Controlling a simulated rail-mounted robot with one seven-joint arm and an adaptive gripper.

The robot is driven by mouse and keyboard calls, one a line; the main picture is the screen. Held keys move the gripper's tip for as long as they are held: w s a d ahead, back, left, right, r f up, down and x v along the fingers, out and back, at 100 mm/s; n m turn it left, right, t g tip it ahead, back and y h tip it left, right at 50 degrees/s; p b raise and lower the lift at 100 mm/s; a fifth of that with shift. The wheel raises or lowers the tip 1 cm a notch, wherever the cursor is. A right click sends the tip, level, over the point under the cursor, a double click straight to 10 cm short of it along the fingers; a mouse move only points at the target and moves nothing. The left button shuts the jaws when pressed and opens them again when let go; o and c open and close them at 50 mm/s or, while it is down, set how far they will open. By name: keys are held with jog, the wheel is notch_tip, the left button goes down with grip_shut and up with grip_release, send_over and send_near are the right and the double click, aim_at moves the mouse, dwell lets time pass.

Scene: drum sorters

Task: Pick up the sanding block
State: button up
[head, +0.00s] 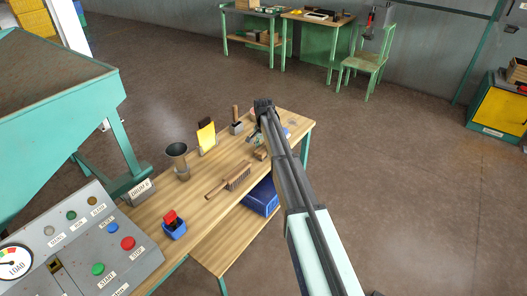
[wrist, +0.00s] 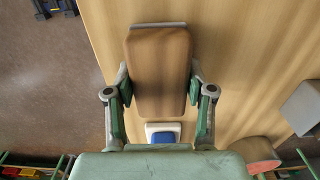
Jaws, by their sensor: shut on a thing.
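The sanding block (wrist: 159,65), a brown wooden block with rounded corners and a pale edge at its far end, fills the upper middle of the wrist view. My gripper (wrist: 159,88) is shut on it, with one green-padded finger against each long side. The wooden tabletop (wrist: 235,60) lies beneath; I cannot tell whether the block touches it. In the head view my arm reaches over the far end of the workbench (head: 203,205), and the arm hides much of the gripper and the block.
A blue-and-white item (wrist: 163,132) lies near the block, with a grey box (wrist: 303,106) to the right. A control panel (head: 75,245) is at left.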

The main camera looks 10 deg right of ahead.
aim_at(264, 148)
jog(key=shift+r, duration=0.15)
notch_tip(264, 148, up, 20)
jog(key=b, duration=0.4)
